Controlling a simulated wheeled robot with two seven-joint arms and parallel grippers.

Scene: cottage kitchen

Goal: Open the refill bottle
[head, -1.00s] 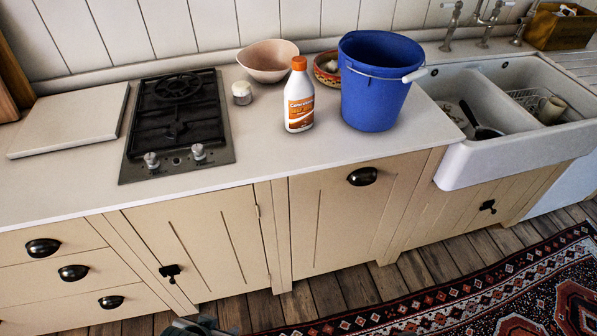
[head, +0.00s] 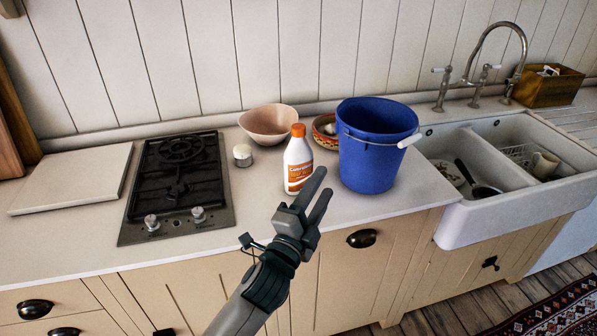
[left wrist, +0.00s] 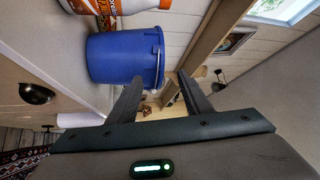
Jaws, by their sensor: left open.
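The refill bottle (head: 298,162) stands upright on the counter, white with an orange cap (head: 298,130) and an orange label. In the left wrist view the bottle (left wrist: 108,8) shows only in part at the top edge. My left gripper (head: 319,184) is open and empty. In the head view it reaches up from below, its fingers just right of the bottle's lower part and in front of the bucket. Both fingers also show in the left wrist view (left wrist: 158,92), with nothing between them. My right gripper is not in view.
A blue bucket (head: 372,160) with a white-gripped handle stands right of the bottle. A pink bowl (head: 268,122), a patterned bowl (head: 322,138) and a small white jar (head: 242,155) are near it. The gas hob (head: 176,190) is left, the sink (head: 500,215) right.

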